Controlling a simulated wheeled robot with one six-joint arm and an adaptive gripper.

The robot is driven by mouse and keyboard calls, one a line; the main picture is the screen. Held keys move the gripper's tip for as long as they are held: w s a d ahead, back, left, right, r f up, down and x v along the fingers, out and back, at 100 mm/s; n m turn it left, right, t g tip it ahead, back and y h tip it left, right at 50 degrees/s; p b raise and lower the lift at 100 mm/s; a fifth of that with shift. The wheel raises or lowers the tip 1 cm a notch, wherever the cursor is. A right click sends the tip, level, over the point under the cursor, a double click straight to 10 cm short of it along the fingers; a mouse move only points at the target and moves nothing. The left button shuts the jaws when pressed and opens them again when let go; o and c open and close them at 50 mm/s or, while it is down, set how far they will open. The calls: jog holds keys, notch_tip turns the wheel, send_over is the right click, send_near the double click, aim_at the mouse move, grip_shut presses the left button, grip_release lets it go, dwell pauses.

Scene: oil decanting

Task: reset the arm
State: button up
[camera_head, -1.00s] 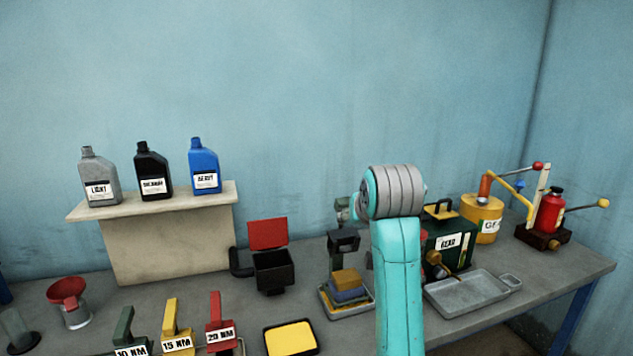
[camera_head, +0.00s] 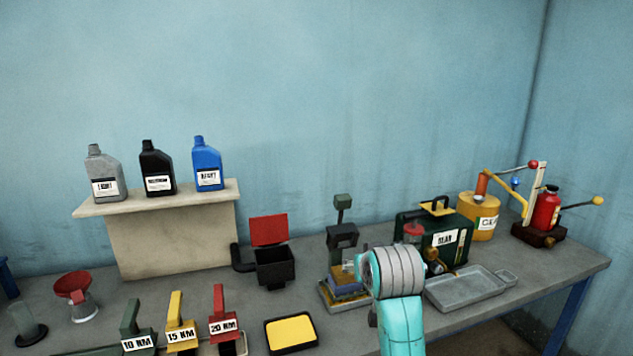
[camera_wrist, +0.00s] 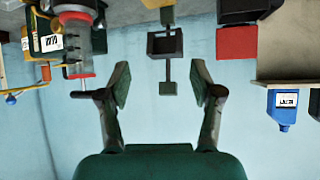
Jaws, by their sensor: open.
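My gripper (camera_wrist: 160,70) shows in the wrist view with its two dark green fingers spread wide. Nothing is between them; a dark stand (camera_wrist: 165,44) appears behind the gap, farther off. The wrist view is upside down. In the head view my teal and grey arm rises from the bottom edge in front of the bench. It hides my gripper there.
The bench (camera_head: 220,300) holds a dark stand with a yellow base (camera_head: 342,238), a green GEAR box (camera_head: 446,238), a grey tray (camera_head: 470,290), a yellow can (camera_head: 480,212) and a red bottle (camera_head: 546,210). Three oil bottles (camera_head: 158,172) stand on a shelf. Labelled handles (camera_head: 180,320) are at the front.

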jog(key=s+d+f+t, duration=0.1)
jog(key=s+d+f, duration=0.1)
jog(key=s+f, duration=0.8)
jog(key=s+d+f, duration=0.2)
jog(key=s+f, duration=0.3)
jog(key=f, duration=0.9)
jog(key=s+d+f+t, duration=0.1)
jog(key=s+f, duration=0.2)
jog(key=s, duration=0.6)
jog(key=s+d+f, duration=0.1)
jog(key=s+f, duration=0.3)
jog(key=s, duration=0.5)
jog(key=s+r, duration=0.3)
jog(key=s, duration=0.5)
jog(key=s+d+r+t, duration=0.1)
jog(key=s+r, duration=0.2)
jog(key=s, duration=0.6)
jog(key=s+d+r, duration=0.1)
jog(key=s+r, duration=0.2)
jog(key=s, duration=0.6)
jog(key=shift+r+t+h, duration=0.3)
jog(key=shift+t+h, duration=0.1)
